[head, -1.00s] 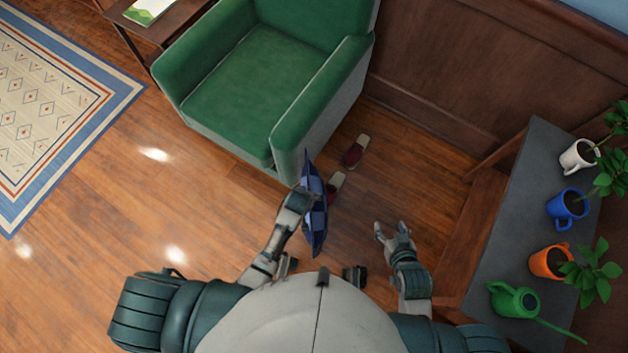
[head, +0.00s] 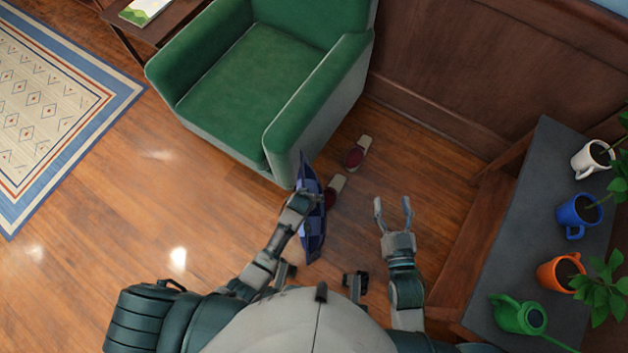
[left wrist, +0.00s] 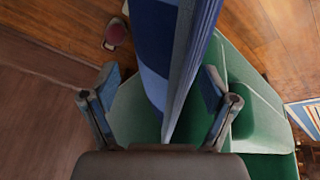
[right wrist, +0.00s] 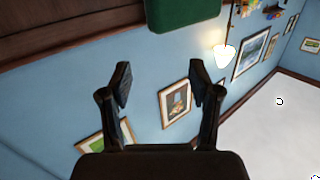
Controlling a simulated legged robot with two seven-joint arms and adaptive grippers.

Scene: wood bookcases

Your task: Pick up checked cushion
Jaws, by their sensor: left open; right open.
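The blue checked cushion (head: 312,215) stands on edge beside the front corner of the green armchair. My left gripper (head: 304,200) is at the cushion's left side in the head view, and its fingertips are partly hidden there. In the left wrist view the cushion (left wrist: 172,60) runs between the two spread fingers of my left gripper (left wrist: 158,88). A gap shows on each side, so the fingers look open around it. My right gripper (head: 393,208) is open and empty over the floor, right of the cushion. The right wrist view shows its fingers (right wrist: 160,85) apart with nothing between them.
The green armchair (head: 250,90) is ahead. Two slippers (head: 357,152) lie on the floor beside it. A dark-topped bench (head: 535,215) at right holds potted plants in mugs and a green watering can (head: 518,315). A patterned rug (head: 60,110) is at left.

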